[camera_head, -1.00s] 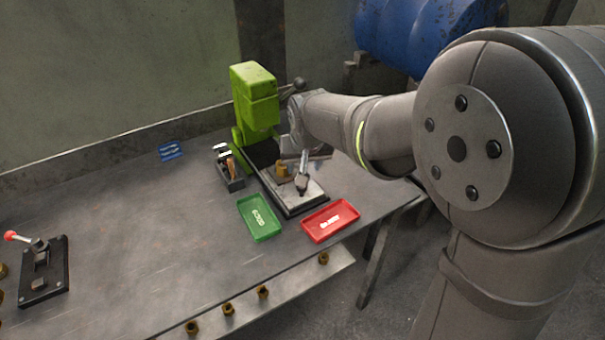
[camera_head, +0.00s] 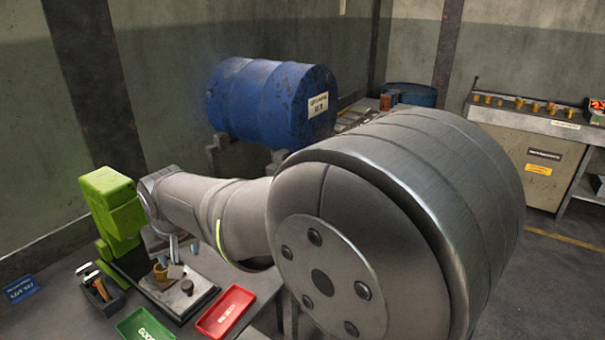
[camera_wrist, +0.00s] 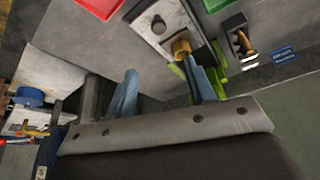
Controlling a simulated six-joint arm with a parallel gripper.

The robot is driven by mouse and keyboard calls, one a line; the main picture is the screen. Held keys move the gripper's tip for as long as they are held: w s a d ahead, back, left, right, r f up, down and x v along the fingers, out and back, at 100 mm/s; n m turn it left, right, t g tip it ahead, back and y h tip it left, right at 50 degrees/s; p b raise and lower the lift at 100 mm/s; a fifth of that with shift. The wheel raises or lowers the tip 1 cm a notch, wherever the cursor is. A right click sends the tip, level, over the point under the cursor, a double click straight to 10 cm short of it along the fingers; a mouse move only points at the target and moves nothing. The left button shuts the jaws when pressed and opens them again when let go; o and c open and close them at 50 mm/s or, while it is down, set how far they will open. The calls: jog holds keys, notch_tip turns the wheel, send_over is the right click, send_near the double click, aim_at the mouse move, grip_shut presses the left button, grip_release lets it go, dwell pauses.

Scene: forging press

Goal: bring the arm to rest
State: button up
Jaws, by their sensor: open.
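My gripper (camera_wrist: 162,82) shows in the wrist view as two blue-grey fingers spread apart with nothing between them. In the head view its fingers (camera_head: 182,246) hang partly hidden beside my arm, above the press plate (camera_head: 204,297). The green press (camera_head: 113,207) stands at the left of the head view; part of it shows in the wrist view (camera_wrist: 216,72). A brass cup (camera_head: 160,271) stands on the plate, close to one finger in the wrist view (camera_wrist: 181,48). A small dark round piece (camera_head: 187,287) is also on the plate.
A red tray (camera_head: 205,325) and a green tray (camera_head: 124,328) lie in front of the press. A black tool holder (camera_head: 103,300) and blue sign (camera_head: 21,289) are at left. A blue drum (camera_head: 262,100) lies behind my arm. A cabinet (camera_head: 521,165) stands far right.

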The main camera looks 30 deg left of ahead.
aim_at(186, 284)
jog(key=x, duration=1.6)
jog(key=shift+f, duration=0.25)
jog(key=shift+r, duration=0.1)
jog(key=v, duration=1.7)
jog(key=x, duration=1.7)
jog(key=a, duration=1.1)
jog(key=shift+d, duration=0.15)
